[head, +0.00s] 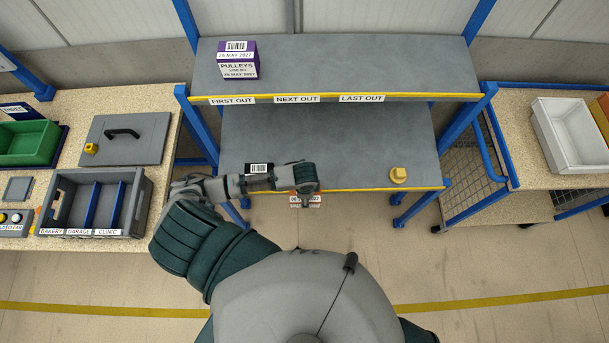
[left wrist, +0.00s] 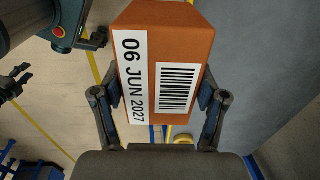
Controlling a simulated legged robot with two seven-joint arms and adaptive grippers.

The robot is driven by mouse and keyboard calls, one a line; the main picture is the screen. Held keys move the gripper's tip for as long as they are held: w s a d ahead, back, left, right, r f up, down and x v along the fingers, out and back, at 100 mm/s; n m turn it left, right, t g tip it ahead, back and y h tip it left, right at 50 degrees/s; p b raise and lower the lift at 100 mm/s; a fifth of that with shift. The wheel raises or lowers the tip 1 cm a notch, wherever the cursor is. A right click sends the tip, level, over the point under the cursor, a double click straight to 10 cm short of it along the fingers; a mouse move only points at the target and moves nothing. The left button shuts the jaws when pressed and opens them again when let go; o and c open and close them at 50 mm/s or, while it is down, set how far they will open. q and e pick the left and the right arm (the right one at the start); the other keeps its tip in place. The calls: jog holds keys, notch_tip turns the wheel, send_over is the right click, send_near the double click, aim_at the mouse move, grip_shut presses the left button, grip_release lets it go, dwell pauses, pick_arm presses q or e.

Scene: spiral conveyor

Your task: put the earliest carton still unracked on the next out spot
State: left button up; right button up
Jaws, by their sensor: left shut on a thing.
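My left gripper (head: 305,187) is shut on an orange carton (left wrist: 168,65). The label reads 06 JUN 2027 beside a barcode. In the head view a little of the carton (head: 306,202) shows below the gripper, at the lower shelf's front edge. A purple PULLEYS carton (head: 238,62), dated 25 MAY 2027, stands upright above the FIRST OUT label (head: 232,100). The shelf above the NEXT OUT label (head: 297,99) and LAST OUT label (head: 361,98) is bare. My right gripper (left wrist: 60,57) shows in the left wrist view, fingers apart and empty.
A dark carton with a barcode (head: 259,169) is partly hidden behind my left arm on the lower shelf (head: 330,140). A yellow knob-like object (head: 398,175) sits at its right. A divided grey bin (head: 140,205) stands left; a white bin (head: 572,135) stands right.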

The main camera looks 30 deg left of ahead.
pick_arm(q)
jog(key=s+d, duration=0.2)
jog(key=s, duration=0.1)
jog(key=s+d, duration=0.1)
jog(key=shift+s+r, duration=0.25)
jog(key=shift+s, duration=0.1)
